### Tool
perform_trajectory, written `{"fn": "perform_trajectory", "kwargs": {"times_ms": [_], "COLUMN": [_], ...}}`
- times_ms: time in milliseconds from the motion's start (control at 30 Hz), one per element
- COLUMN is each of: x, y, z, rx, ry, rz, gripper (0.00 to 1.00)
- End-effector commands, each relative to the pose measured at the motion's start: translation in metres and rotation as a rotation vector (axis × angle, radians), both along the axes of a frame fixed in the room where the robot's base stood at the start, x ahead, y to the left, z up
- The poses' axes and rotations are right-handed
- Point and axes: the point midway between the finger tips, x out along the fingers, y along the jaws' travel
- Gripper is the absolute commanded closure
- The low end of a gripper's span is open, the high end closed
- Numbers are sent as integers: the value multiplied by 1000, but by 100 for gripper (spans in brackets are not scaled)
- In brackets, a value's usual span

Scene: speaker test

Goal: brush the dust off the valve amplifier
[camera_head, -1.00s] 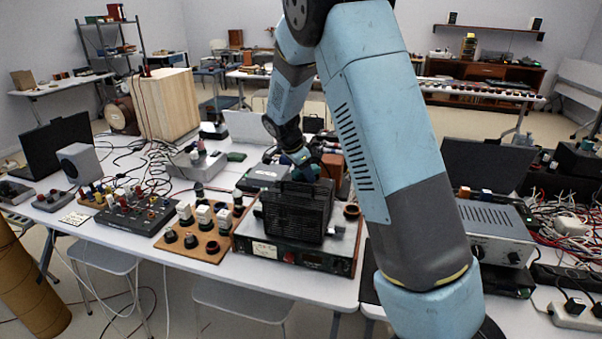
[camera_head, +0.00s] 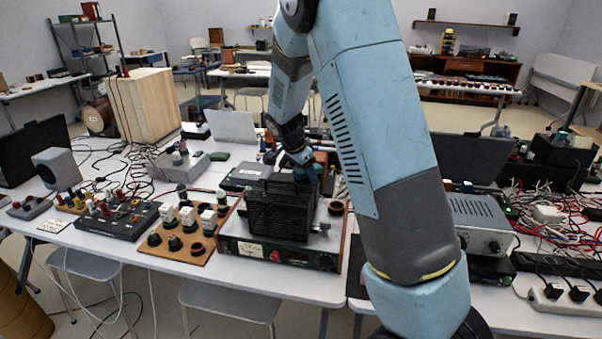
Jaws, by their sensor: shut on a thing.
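The valve amplifier (camera_head: 280,210) stands on the near edge of the centre table. It has a black slotted cage on a low chassis with a dark front panel and wooden sides. My gripper (camera_head: 308,174) is just behind the cage's upper right edge, pointing down. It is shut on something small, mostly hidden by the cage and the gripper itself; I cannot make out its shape. I cannot tell whether it touches the amplifier. No dust can be made out at this distance.
A wooden board with knobs and valves (camera_head: 185,240) adjoins the amplifier's left side. A black control box (camera_head: 117,219) and a grey speaker (camera_head: 57,168) stand further left. A silver unit (camera_head: 480,225) and tangled cables (camera_head: 575,205) are at right. My upper arm hides the table right of the amplifier.

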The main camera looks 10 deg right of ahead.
Motion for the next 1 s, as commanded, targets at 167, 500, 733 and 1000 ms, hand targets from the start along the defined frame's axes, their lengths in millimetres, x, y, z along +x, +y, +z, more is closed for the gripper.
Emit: {"fn": "perform_trajectory", "kwargs": {"times_ms": [167, 500, 733, 1000], "x": [-1, 0, 0, 0], "y": [-2, -1, -1, -1], "z": [1, 12, 31, 53], "rx": [0, 2, 2, 2], "ry": [-1, -6, -6, -6], "rz": [2, 3, 3, 2], "gripper": [100, 100, 100, 100]}}
